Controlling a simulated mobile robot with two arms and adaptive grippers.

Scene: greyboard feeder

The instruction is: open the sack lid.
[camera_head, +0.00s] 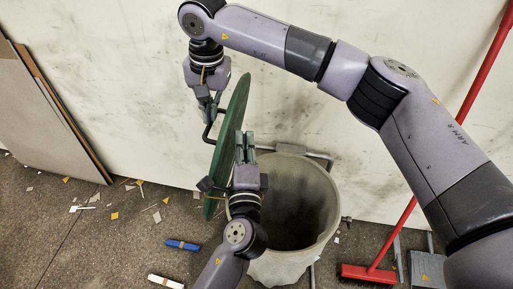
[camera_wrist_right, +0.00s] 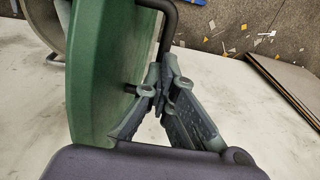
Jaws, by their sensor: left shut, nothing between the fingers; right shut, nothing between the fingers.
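The green round lid (camera_head: 232,112) stands nearly upright, tilted, at the left side of the sack (camera_head: 322,215), whose mouth is open and dark inside. A dark bar handle (camera_head: 208,134) sticks out from the lid's left face; it also shows in the right wrist view (camera_wrist_right: 168,28). My right gripper (camera_head: 210,112) is shut and empty beside the handle and the lid's outer face; its tips show in the right wrist view (camera_wrist_right: 163,80). My left gripper (camera_head: 245,140) is shut, fingers up, close to the lid's inner face above the sack's left rim. Contact with the lid cannot be told.
A red broom (camera_head: 370,272) and a grey dustpan (camera_head: 426,268) are at the right. Grey boards (camera_head: 45,115) lean on the wall at the left. A blue marker-like item (camera_head: 182,245), a white one (camera_head: 166,281) and scraps lie on the floor.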

